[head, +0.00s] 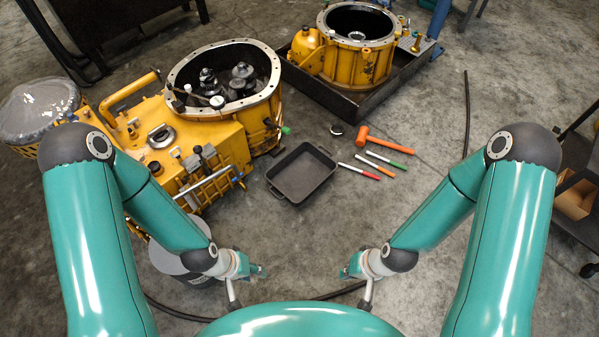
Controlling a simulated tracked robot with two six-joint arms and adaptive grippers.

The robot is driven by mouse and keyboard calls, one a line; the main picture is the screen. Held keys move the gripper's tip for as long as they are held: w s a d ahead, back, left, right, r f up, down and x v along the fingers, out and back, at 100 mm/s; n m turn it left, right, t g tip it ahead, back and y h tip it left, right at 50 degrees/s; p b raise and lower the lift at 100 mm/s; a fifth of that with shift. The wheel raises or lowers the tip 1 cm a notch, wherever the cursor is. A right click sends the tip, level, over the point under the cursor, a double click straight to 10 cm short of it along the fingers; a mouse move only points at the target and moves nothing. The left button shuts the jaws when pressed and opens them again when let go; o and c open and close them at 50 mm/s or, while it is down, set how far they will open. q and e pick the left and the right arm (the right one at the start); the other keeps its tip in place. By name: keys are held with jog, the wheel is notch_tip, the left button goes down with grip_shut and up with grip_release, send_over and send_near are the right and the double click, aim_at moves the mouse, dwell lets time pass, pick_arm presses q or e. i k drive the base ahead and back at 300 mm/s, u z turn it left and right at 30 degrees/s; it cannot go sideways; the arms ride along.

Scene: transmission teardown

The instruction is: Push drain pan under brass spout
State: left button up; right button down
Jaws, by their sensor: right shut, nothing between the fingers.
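The drain pan (302,174) is a dark, shallow, empty rectangular tray with a pouring lip, on the concrete floor right of the yellow transmission housing (225,137). A small spout-like fitting with a green end (284,130) sticks out of the housing's right side, just behind the pan's far edge in the picture. I cannot tell its metal or whether the pan lies beneath it. My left gripper (262,271) is low in front of the pan, apart from it; its fingers are too small to read. My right gripper (344,273) is shut and empty, to the right and also apart from the pan.
An orange mallet (384,143) and several coloured markers (380,158) lie right of the pan. A second yellow housing (358,62) stands in a black tray (372,106) behind. A grey round container (180,262) is at the left. Floor between pan and grippers is clear.

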aim_at(298, 174)
jog(key=u, duration=0.7)
jog(key=i, duration=0.15)
jog(key=z, duration=2.55)
jog(key=i, duration=3.05)
jog(key=u, duration=1.7)
